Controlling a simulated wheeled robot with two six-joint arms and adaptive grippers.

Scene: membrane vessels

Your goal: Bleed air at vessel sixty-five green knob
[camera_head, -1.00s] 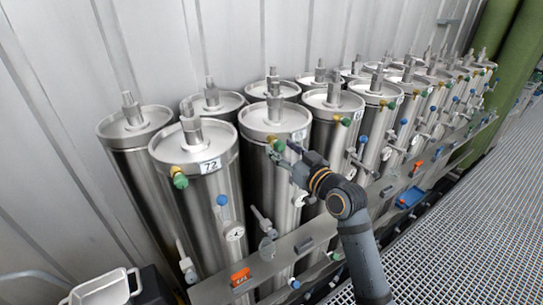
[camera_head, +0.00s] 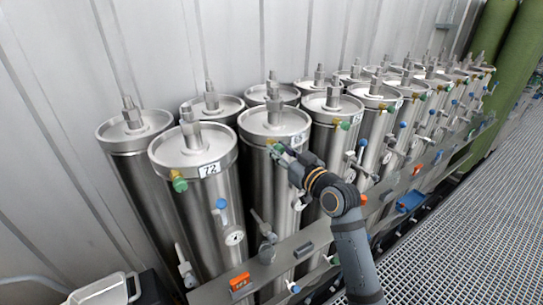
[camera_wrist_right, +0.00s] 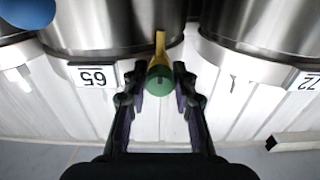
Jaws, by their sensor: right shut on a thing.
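Vessel sixty-five (camera_head: 268,178) is a steel cylinder in the front row, second from the left. Its label (camera_wrist_right: 93,76) reads 65, upside down in the right wrist view. The green knob (camera_wrist_right: 160,80) sits on a brass fitting (camera_wrist_right: 160,47) below the vessel's top rim. My right gripper (camera_wrist_right: 160,92) has one finger on each side of the knob and is shut on it. In the head view the right gripper (camera_head: 281,153) reaches the knob from the lower right and partly hides it. My left gripper is not in view.
Vessel 72 (camera_head: 200,225) stands just left, with its own green knob (camera_head: 180,185) and blue valve handle. More vessels run back to the right. A rail with an orange tag (camera_head: 240,281) crosses in front. Grating floor (camera_head: 470,220) is open at right.

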